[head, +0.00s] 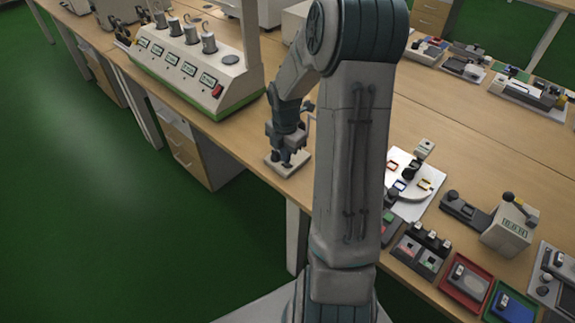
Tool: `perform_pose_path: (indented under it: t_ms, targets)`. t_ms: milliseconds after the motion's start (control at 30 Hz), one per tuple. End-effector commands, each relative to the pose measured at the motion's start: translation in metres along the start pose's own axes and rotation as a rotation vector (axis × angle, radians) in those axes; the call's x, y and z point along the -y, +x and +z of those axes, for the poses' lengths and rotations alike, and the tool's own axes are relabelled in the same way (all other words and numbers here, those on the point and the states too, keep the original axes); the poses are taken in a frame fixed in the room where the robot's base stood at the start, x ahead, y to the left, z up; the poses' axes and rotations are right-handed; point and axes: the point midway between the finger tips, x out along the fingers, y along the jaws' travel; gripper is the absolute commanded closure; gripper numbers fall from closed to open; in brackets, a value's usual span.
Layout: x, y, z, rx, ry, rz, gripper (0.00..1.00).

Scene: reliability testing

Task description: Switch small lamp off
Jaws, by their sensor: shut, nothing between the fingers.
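My gripper (287,158) is shut and empty, pointing down near the front edge of the wooden bench. It is directly over a small pale square base (273,167), and its fingers hide the middle of that base. I cannot tell whether the fingertips touch it. No thing in the head view can be clearly told as the small lamp; the pale base may belong to it. No lit bulb is visible there. My own arm fills the centre of the view and hides part of the bench behind it.
A large pale console (190,70) with several metal cylinders, displays and a red switch stands left of the gripper.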

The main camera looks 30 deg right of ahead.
Motion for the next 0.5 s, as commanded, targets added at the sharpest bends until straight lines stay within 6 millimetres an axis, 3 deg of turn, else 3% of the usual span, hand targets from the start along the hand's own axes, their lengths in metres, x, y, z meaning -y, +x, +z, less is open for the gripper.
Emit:
perform_pose_path:
  t_ms: [500]
  targets:
    - [0.0001, 0.0086, 0.0000, 0.000, 0.000, 0.000, 1.00]
